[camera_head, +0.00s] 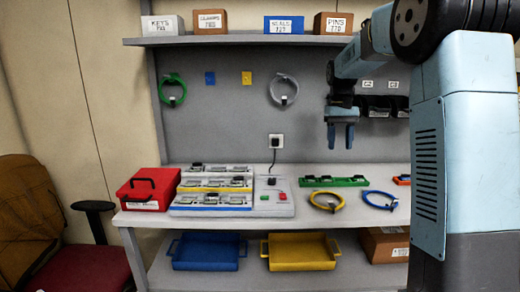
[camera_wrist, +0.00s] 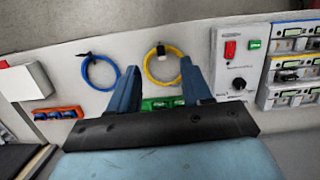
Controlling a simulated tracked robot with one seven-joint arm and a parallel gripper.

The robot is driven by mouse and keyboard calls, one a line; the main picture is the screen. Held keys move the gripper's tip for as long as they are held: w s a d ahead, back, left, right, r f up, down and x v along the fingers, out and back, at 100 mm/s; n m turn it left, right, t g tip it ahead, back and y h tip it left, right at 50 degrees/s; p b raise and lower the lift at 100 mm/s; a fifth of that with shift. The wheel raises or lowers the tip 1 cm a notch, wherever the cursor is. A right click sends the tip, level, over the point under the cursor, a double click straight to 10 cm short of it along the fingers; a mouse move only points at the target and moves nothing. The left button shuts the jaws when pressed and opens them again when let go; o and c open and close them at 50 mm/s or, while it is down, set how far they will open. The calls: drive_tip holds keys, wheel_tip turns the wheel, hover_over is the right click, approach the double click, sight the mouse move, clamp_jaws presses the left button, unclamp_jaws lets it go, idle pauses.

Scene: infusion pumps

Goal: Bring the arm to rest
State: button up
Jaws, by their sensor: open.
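My gripper (camera_head: 342,134) hangs from my arm in front of the grey back panel, above the workbench top (camera_head: 150,217). Its two blue fingers point down and are apart, with nothing between them. In the wrist view my gripper (camera_wrist: 162,88) also shows its fingers spread. Past the fingers lie a yellow cable loop (camera_wrist: 160,82), a blue cable loop (camera_wrist: 88,72) and a green strip (camera_wrist: 150,105), partly hidden by the gripper. The gripper touches none of these.
A red box (camera_head: 148,190), a tiered rack (camera_head: 212,185) and a grey unit with buttons (camera_head: 272,208) stand on the bench. A shelf (camera_head: 230,39) with labelled boxes is above. Blue (camera_head: 208,265) and yellow (camera_head: 300,266) trays sit below. A chair (camera_head: 40,230) stands left.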

drive_tip(key=s+a+r+t, duration=0.1)
drive_tip(key=s+r+t, duration=0.15)
drive_tip(key=s, duration=1.05)
drive_tip(key=s+r+t, duration=0.2)
drive_tip(key=s+t, duration=0.1)
drive_tip(key=s, duration=1)
drive_tip(key=s+f+t, duration=0.2)
drive_tip(key=s+f, duration=0.2)
drive_tip(key=s, duration=0.3)
drive_tip(key=shift+s+a+f, duration=0.3)
drive_tip(key=shift+s+a, duration=0.05)
drive_tip(key=shift+a, duration=0.05)
